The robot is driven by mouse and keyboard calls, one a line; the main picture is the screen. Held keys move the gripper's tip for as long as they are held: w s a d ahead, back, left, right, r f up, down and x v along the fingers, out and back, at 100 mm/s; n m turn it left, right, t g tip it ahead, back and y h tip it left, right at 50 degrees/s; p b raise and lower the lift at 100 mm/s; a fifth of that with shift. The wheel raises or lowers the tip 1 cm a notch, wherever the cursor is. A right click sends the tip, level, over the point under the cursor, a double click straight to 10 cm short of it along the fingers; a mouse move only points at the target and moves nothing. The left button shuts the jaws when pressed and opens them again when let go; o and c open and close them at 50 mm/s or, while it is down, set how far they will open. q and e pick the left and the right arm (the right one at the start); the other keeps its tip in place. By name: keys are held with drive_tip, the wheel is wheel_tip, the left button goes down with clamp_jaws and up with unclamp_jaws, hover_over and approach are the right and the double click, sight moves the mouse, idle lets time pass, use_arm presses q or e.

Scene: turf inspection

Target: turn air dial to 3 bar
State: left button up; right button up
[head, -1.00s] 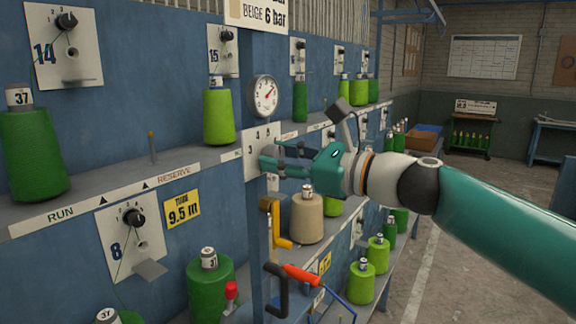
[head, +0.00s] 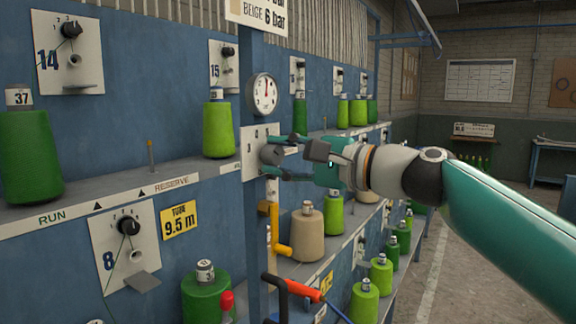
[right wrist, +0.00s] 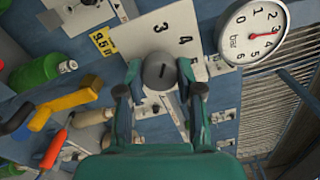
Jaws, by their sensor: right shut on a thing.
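The air dial (head: 271,154) is a round grey knob on a white number plate (head: 249,139) on the blue post. In the right wrist view the knob (right wrist: 160,72) has a dark mark on its face, with 3 and 4 printed on the plate behind. My right gripper (head: 280,156) is shut on the knob, one finger on each side; the fingers also show in the right wrist view (right wrist: 161,92). The round pressure gauge (head: 263,94) sits just above. My left gripper is out of view.
A yellow crank (head: 275,230), a beige cone (head: 307,235) and a red-handled tool (head: 301,285) are below the dial. Green cones (head: 219,130) stand along the shelves. A sign (head: 262,12) above partly reads BEIGE 6 bar. Open floor lies at the right.

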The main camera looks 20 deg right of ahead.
drive_tip(key=shift+a+f+n+b, duration=0.1)
drive_tip(key=shift+f+n+b, duration=0.1)
drive_tip(key=shift+n, duration=0.35)
drive_tip(key=shift+a+f+n+b, duration=0.1)
drive_tip(key=shift+n+b, duration=0.1)
drive_tip(key=shift+n, duration=0.35)
drive_tip(key=o, duration=1.2)
drive_tip(key=shift+w+a+r, duration=0.1)
drive_tip(key=shift+c, duration=0.2)
drive_tip(key=shift+r, duration=0.1)
drive_tip(key=shift+d, duration=0.2)
